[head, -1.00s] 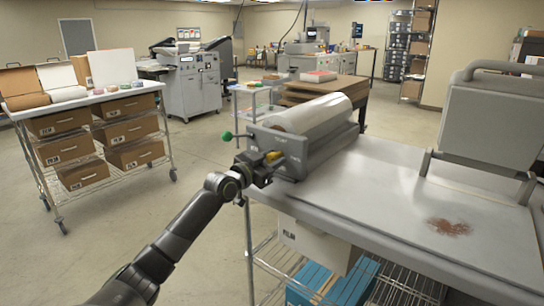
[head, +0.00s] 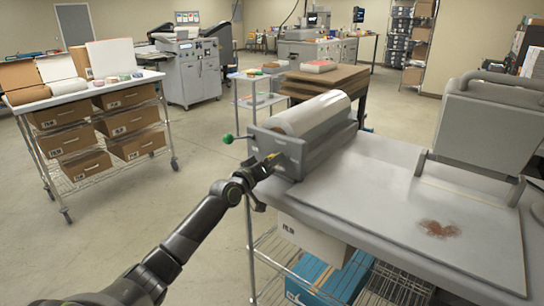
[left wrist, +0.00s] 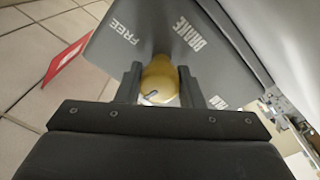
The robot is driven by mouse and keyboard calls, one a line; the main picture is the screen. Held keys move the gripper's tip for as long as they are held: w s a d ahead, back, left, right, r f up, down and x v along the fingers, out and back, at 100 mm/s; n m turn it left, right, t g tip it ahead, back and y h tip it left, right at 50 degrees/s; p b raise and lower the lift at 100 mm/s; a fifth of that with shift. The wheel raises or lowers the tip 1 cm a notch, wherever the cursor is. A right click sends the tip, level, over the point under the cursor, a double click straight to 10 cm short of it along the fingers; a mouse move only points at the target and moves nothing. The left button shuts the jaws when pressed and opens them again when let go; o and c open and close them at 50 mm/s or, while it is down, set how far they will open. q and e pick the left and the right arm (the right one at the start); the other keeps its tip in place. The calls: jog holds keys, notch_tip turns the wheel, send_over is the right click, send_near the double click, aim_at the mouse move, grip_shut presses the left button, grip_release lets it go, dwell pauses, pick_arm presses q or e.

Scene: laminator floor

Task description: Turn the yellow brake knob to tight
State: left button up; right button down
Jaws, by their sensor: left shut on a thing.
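The yellow brake knob (left wrist: 159,80) sits between the two fingers of my left gripper (left wrist: 160,84) in the left wrist view. The fingers are shut on its sides. A short dark mark shows on the knob's near face. The grey plate behind it reads FREE on one side and BRAKE above; a third label beside the right finger is partly hidden. In the head view, my left gripper (head: 268,164) is at the end plate of the grey roll holder (head: 314,150), and only a bit of yellow shows there. My right gripper is not in view.
A white film roll (head: 312,112) lies in the holder on the grey table (head: 380,168). A green-knobbed lever (head: 228,138) sticks out left of the holder. A grey press (head: 490,120) stands at the right. Open floor lies to the left, before a cart (head: 110,85) with boxes.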

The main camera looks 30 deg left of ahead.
pick_arm(q)
jog(key=shift+n+p, duration=0.35)
jog(key=shift+n, duration=0.65)
jog(key=o, duration=1)
jog(key=s+a+f+p, duration=0.1)
jog(key=s+p, duration=0.7)
jog(key=s, duration=0.9)
jog(key=shift+s+a, duration=0.15)
jog(key=shift+a, duration=0.05)
